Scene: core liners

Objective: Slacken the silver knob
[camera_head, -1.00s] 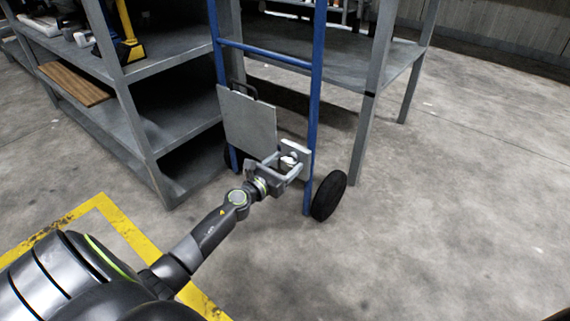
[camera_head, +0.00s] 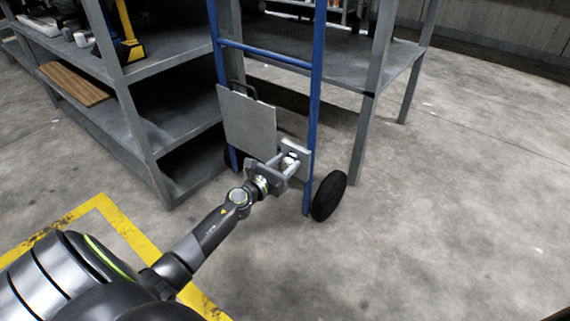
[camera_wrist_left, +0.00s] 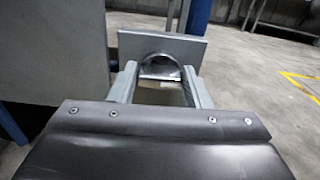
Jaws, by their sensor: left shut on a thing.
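The silver knob (camera_head: 290,160) sits on a small grey plate (camera_head: 301,152) at the lower right of a blue hand truck (camera_head: 316,90). In the left wrist view the knob (camera_wrist_left: 160,67) is a round shiny dome in front of the plate (camera_wrist_left: 185,45). My left gripper (camera_head: 285,165) reaches it from the lower left. Its two fingers, seen in the left wrist view (camera_wrist_left: 160,80), are shut on the knob, one on each side. The knob's back is hidden. My right gripper is not in view.
A larger grey panel (camera_head: 248,122) with a dark handle hangs left of the knob. A black wheel (camera_head: 328,196) is at the lower right. Grey shelves (camera_head: 170,130) stand at the left, a grey table (camera_head: 345,62) behind. The floor at the right is clear.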

